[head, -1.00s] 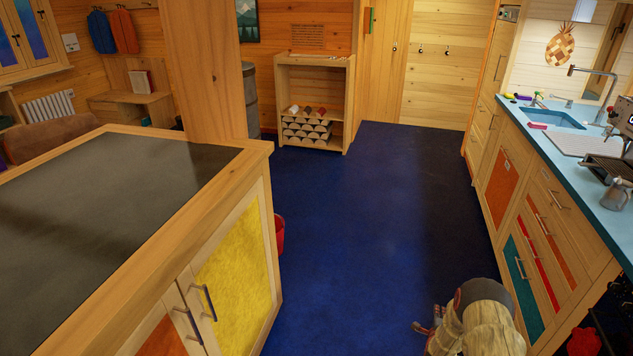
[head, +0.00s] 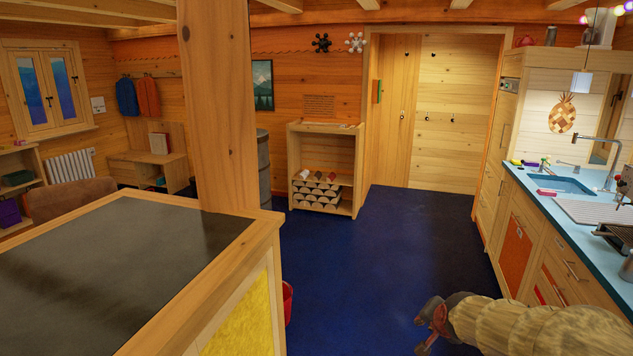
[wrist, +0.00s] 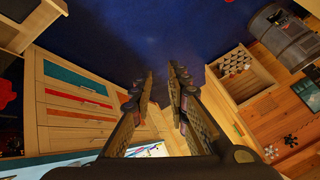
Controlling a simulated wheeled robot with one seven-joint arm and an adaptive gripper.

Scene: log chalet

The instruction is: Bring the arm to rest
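My gripper (head: 424,326) shows at the lower right of the head view, at the end of my pale arm, with its reddish fingertips pointing left. In the wrist view my gripper (wrist: 160,78) has its two dark fingers apart, with blue floor and cabinet showing between them. Nothing is between the fingers. The arm is above the aisle between the island and the sink counter, and it touches nothing that I can see.
The island (head: 250,236) with a dark top stands at left, beside a wooden post (head: 218,110). The sink counter (head: 605,233) runs along the right. A red bucket (head: 288,300) is by the island. The blue floor (head: 400,240) ahead is clear up to the firewood shelf (head: 322,170).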

